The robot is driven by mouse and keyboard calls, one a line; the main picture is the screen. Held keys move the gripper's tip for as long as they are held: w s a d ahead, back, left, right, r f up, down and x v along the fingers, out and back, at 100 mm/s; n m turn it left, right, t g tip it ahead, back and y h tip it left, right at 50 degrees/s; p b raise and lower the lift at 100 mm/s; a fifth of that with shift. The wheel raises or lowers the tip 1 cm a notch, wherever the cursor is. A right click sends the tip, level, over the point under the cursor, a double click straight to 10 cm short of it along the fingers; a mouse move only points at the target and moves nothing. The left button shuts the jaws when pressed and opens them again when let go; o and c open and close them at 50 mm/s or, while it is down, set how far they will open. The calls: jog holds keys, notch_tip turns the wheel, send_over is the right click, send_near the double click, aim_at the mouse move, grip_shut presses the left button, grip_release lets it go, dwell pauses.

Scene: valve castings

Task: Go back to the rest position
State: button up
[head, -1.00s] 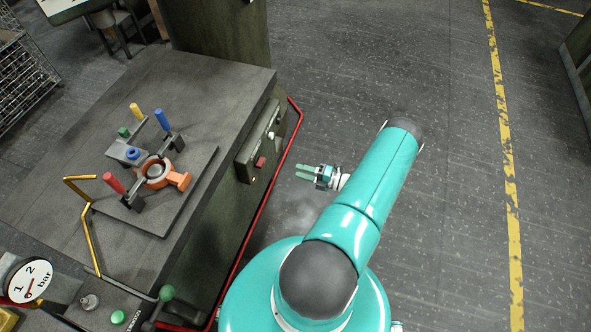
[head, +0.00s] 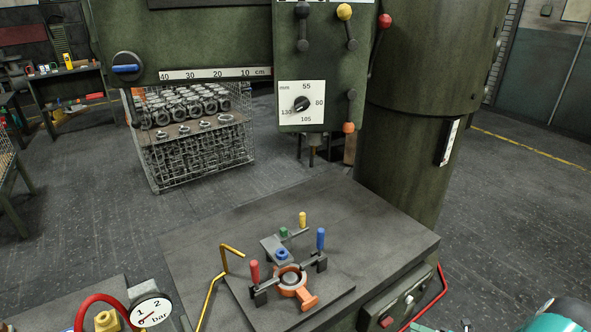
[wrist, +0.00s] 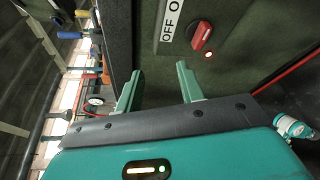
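My gripper (wrist: 157,88) shows in the wrist view with its two pale green fingers well apart and nothing between them. Beyond the fingers is a dark green machine side with a red rotary switch (wrist: 201,36) marked OFF, and a red light below it. The fingers look apart from the panel. In the head view only a teal piece of my arm shows at the bottom right corner; whether any of my gripper shows there I cannot tell.
An orange casting (head: 309,299) sits in a clamp fixture with red, blue and yellow handles on the machine table (head: 400,243). A pressure gauge (head: 151,310) stands at the front left. A wire crate (head: 158,172) of metal parts stands behind. Floor at right is clear.

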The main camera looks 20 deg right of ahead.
jog(key=w+a+r+n+g+h, duration=0.15)
jog(key=a+r+n+g, duration=0.25)
jog(key=a+r+n, duration=0.4)
jog(key=w+a+r+n+g, duration=0.25)
jog(key=a+r+n, duration=0.35)
jog(key=r, duration=0.4)
jog(key=w+a+r+n+g+h, duration=0.1)
jog(key=w+a+r+n+g, duration=0.1)
jog(key=a+r+n+g, duration=0.5)
jog(key=s+a+r+n+t+h, duration=0.3)
jog(key=s+a+r+n, duration=0.3)
jog(key=r+n, duration=0.3)
jog(key=s+a+r+n+t+h, duration=0.3)
jog(key=s+a+r+n, duration=0.4)
jog(key=r+n, duration=0.3)
jog(key=shift+s+a+n+h, duration=0.3)
jog(key=shift+s+n+h, duration=0.45)
jog(key=shift+n, duration=0.35)
jog(key=shift+t, duration=0.25)
